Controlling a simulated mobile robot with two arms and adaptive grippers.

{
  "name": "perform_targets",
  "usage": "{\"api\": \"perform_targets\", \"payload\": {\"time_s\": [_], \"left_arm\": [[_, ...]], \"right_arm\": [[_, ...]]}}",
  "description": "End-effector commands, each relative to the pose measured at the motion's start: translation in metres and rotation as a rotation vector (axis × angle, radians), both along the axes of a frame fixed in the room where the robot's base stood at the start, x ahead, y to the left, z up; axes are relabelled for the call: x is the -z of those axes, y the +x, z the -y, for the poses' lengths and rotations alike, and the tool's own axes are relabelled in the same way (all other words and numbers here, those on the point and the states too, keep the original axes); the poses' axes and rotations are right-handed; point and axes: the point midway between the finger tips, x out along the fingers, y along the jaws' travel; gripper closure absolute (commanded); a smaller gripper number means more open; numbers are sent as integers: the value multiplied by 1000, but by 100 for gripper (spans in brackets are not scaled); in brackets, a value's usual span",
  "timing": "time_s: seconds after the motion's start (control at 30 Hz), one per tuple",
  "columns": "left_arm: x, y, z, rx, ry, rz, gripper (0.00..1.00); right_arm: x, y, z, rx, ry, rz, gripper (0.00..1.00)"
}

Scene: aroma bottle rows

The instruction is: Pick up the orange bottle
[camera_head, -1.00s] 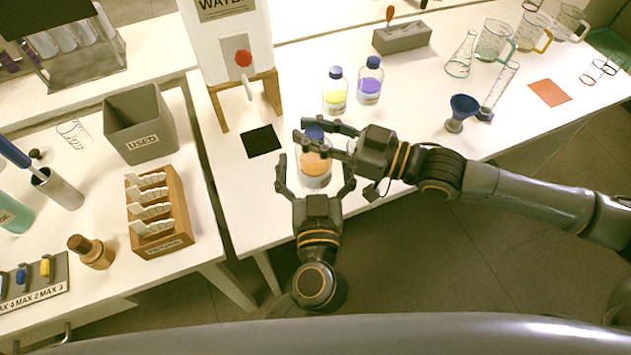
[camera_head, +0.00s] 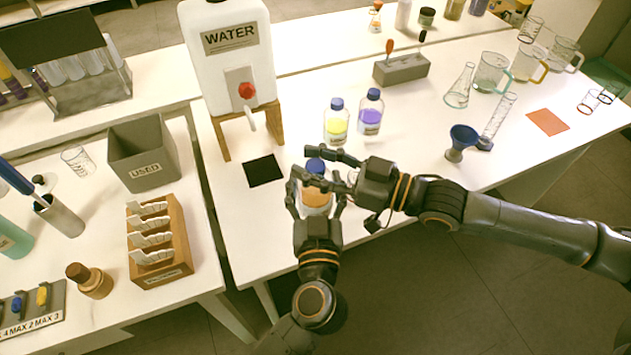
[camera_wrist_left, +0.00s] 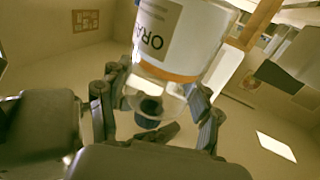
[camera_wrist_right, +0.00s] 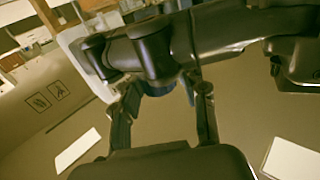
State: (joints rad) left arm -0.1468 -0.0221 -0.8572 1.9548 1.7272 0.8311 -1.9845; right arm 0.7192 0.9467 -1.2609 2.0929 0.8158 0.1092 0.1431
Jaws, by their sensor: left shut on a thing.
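The orange bottle (camera_head: 315,197), with a blue cap (camera_head: 315,165), is upright near the front edge of the white table. My left gripper (camera_head: 317,201) is shut on its body from the front. My right gripper (camera_head: 308,163) comes in from the right at cap height. Its fingers are apart, with the cap between or just beside them; I cannot tell if they touch it. The right wrist view also shows its parted fingers (camera_wrist_right: 163,108).
A yellow-liquid bottle (camera_head: 337,125) and a purple-liquid bottle (camera_head: 369,115) stand behind. A black square (camera_head: 264,170) lies left of the orange bottle, below the water tank (camera_head: 230,50). A blue funnel (camera_head: 461,140) and glassware stand to the right.

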Motion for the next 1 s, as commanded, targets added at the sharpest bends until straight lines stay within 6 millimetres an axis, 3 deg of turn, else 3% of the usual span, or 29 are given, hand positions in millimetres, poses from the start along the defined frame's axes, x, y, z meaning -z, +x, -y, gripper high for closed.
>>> {"api": "perform_targets", "payload": {"time_s": [0.47,1.0], "left_arm": [[-1,0,0,1,0,2,84],[-1,0,0,1,-1,2,84]], "right_arm": [[1,-3,7,2,-5,-1,43],[1,-44,93,4,-5,-2,43]]}}
